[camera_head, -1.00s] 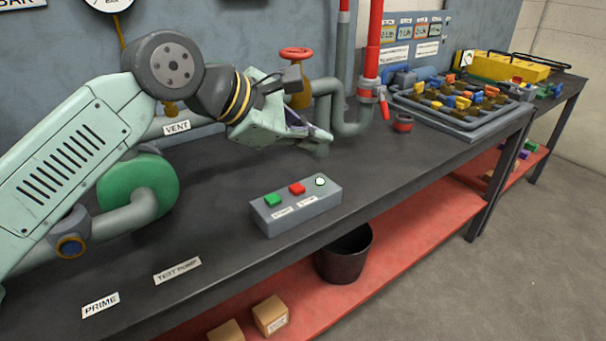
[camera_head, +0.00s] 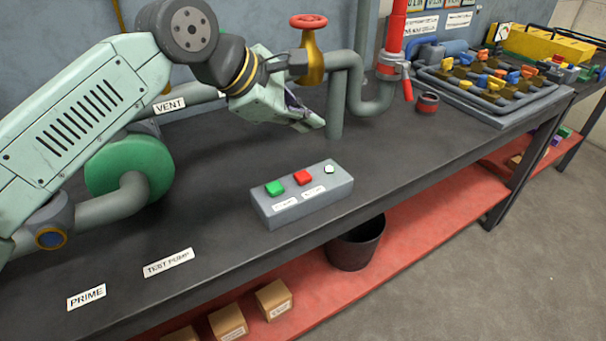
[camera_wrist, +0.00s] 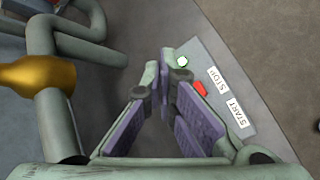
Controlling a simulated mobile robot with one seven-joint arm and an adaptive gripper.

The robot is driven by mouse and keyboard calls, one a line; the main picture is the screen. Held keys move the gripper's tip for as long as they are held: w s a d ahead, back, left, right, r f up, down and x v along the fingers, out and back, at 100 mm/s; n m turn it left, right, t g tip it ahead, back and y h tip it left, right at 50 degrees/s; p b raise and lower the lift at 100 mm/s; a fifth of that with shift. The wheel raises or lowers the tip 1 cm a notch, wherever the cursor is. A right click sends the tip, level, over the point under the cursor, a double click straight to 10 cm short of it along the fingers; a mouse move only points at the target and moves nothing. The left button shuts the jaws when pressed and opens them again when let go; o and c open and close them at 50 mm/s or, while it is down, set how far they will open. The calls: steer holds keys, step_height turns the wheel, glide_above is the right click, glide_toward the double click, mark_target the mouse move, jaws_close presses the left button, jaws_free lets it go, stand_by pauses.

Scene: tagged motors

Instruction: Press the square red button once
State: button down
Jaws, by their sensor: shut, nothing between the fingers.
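The box stands on the dark bench. In the wrist view the red button (camera_wrist: 200,89) shows just right of my fingers, near the STOP label (camera_wrist: 217,80). The green button is hidden there. My gripper (camera_head: 318,123) is shut and empty, above the bench and behind the box, apart from the buttons. In the wrist view its purple-padded fingers (camera_wrist: 164,62) meet at the tips.
A pipe with a red-wheeled brass valve (camera_head: 312,50) stands close behind my gripper. A red lever (camera_head: 408,88) and a tray of coloured parts (camera_head: 490,85) are to the right. The bench in front of the box is narrow; a dark bin (camera_head: 357,245) stands below.

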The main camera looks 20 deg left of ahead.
steer(key=b, duration=0.4)
glide_above(304, 178)
step_height(304, 178, down, 7)
steer(key=shift+f, duration=0.1)
steer(key=shift+f+b, duration=0.55)
steer(key=shift+f, duration=0.05)
stand_by(0.7)
steer(key=shift+f+b, duration=0.45)
steer(key=shift+b, duration=0.15)
steer(key=shift+f+b, duration=0.4)
steer(key=shift+b, duration=0.15)
stand_by(0.5)
stand_by(0.3)
steer(key=shift+r+p, duration=0.4)
steer(key=shift+r, duration=0.45)
